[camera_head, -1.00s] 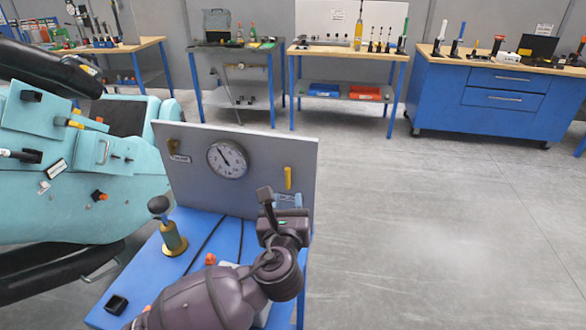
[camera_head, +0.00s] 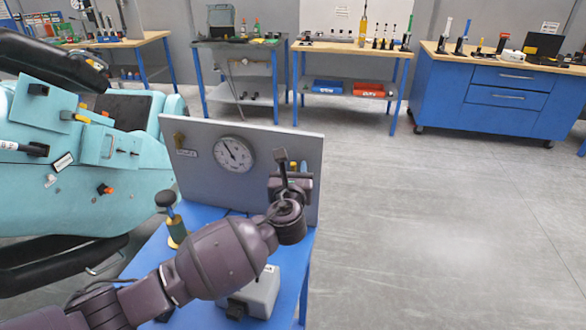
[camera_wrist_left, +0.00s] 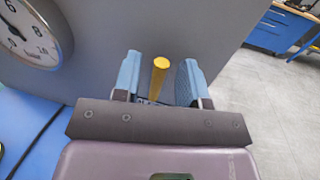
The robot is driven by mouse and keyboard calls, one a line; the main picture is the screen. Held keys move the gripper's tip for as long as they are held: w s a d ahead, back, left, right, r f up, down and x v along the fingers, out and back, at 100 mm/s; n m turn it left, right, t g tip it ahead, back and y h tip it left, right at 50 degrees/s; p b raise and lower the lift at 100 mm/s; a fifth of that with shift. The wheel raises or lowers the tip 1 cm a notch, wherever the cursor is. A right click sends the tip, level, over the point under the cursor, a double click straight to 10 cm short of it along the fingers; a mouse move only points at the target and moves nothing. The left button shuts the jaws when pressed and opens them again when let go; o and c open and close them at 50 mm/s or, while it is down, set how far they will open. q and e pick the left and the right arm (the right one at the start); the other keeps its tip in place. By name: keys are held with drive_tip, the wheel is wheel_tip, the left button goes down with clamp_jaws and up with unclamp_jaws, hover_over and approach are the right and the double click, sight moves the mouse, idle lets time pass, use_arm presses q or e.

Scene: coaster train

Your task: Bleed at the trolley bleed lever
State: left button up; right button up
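A grey panel (camera_head: 215,185) stands upright on the blue trolley (camera_head: 147,265). The yellow bleed lever (camera_head: 293,165) is at its right side and mostly hidden behind my left gripper (camera_head: 285,172). In the left wrist view the yellow lever (camera_wrist_left: 158,76) points up between the two blue fingers of my left gripper (camera_wrist_left: 159,80). The fingers are apart, with a gap on each side of the lever. A round gauge (camera_head: 235,154) is on the panel, left of the gripper; its needle points to the upper left. My right gripper is not in view.
A black-knobbed brass plunger (camera_head: 177,228) and a grey box (camera_head: 252,292) stand on the trolley. A teal machine body (camera_head: 75,185) is close on the left. The floor to the right is clear.

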use_arm(q)
drive_tip(key=shift+w, duration=0.3)
drive_tip(key=shift+c, duration=0.3)
clamp_jaws()
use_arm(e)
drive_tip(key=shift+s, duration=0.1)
